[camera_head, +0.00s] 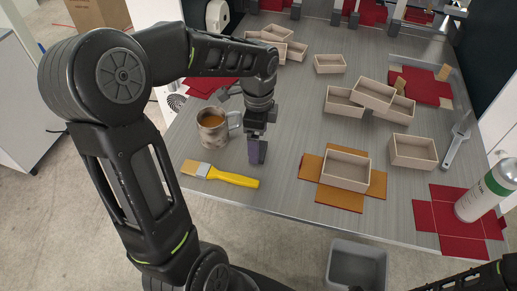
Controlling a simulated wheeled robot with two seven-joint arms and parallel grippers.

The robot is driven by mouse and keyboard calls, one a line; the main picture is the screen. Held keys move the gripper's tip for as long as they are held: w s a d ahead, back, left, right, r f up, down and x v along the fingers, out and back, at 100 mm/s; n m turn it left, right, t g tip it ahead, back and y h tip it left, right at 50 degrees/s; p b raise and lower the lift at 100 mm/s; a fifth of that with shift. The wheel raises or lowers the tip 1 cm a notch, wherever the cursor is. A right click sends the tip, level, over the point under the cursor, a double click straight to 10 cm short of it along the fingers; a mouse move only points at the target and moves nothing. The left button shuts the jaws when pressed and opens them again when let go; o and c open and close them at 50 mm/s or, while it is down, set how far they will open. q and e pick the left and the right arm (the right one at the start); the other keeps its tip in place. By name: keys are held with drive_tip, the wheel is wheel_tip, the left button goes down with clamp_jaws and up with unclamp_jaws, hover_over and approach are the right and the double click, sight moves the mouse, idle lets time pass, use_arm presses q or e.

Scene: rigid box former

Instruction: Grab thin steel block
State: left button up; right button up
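My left gripper (257,152) points down over the left part of the grey table, just right of a steel mug (212,130) with brown contents. Its fingers look close together, but I cannot tell whether they are open, shut or holding something. I cannot pick out a thin steel block with certainty. Several narrow grey metal uprights (396,22) stand at the table's far edge, too small to identify. A long silver tool (457,140) lies at the right edge. My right arm shows only at the bottom right corner; its gripper is out of view.
A yellow-handled brush (232,179) lies in front of the mug. A box (345,169) sits on an orange cross-shaped sheet. Several open boxes (374,95) stand behind it. A spray can (485,190) stands on red sheet (440,217) at right. A grey bin (357,267) is below the front edge.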

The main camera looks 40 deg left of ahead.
use_arm(q)
drive_tip(key=shift+f, duration=1.5)
drive_tip(key=c, duration=1.7)
drive_tip(key=shift+w+r, duration=0.1)
drive_tip(key=shift+r, duration=0.05)
drive_tip(key=shift+c, duration=0.2)
wheel_tip(320, 180, up, 10)
drive_tip(key=b, duration=0.1)
